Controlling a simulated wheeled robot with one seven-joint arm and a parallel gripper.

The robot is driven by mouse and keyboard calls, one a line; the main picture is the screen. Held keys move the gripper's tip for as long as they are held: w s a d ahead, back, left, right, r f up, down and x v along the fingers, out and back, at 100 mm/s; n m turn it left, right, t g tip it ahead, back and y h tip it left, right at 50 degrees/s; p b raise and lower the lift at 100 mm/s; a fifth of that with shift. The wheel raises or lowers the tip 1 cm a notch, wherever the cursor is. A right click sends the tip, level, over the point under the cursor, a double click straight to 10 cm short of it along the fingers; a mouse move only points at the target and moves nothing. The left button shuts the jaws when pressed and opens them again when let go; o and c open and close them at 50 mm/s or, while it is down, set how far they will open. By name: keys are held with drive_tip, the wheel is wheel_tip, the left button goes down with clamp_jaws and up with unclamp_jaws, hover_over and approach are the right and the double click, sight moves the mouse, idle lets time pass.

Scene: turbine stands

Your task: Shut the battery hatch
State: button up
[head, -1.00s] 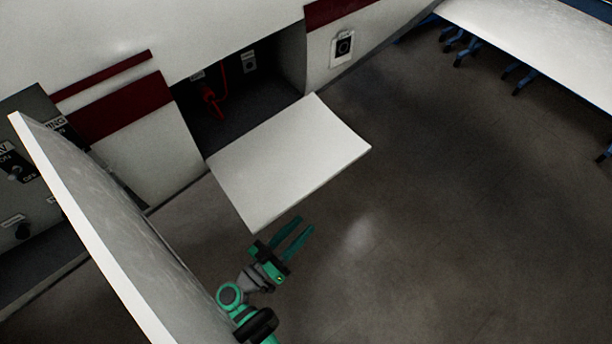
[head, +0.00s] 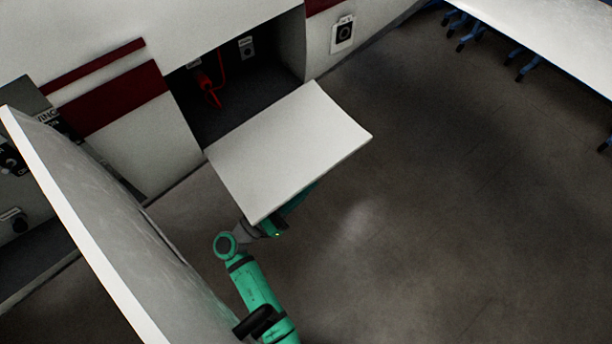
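A white hatch panel (head: 290,150) stands open, hinged down and outward from the front of the white housing. Behind it is a dark compartment (head: 240,100) with a red cable and connector (head: 211,88) inside; I take this panel to be the battery hatch. My gripper (head: 295,200) is at the hatch's near edge, reaching under the panel. The panel hides most of its fingers, so I cannot see how far apart they are or whether they touch it.
A second large white panel (head: 110,230) stands open at the left, close beside my arm. Controls with switches (head: 12,160) show behind it. A white table (head: 550,35) with blue legs is at the upper right. The floor (head: 450,220) right of the hatch is clear.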

drive_tip(key=shift+x, duration=0.9)
clamp_jaws()
